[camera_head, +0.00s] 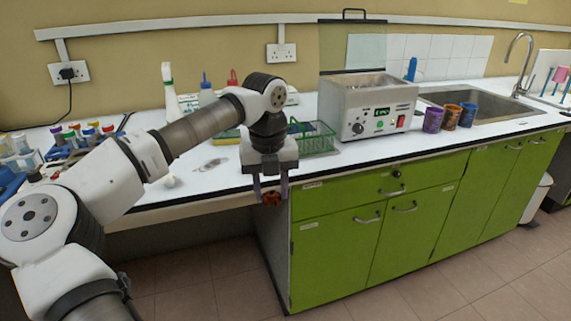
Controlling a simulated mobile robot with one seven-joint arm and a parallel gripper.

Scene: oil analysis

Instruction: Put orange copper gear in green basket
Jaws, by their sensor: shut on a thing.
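My gripper (271,190) points down just in front of the counter's front edge, near the left end of the green cabinets. It is shut on the orange copper gear (271,199), a small orange-brown piece low between the fingers. The green basket (318,139), a wire basket, stands on the white counter, behind and to the right of my gripper. My gripper's wrist hides the basket's left part. I cannot see clearly inside the basket.
A grey water bath (368,108) stands right of the basket. Purple (433,120), orange (452,117) and blue cups stand by the sink (480,105). Racks of coloured tubes (75,140) are at the left. Green cabinets (335,240) lie below the counter edge.

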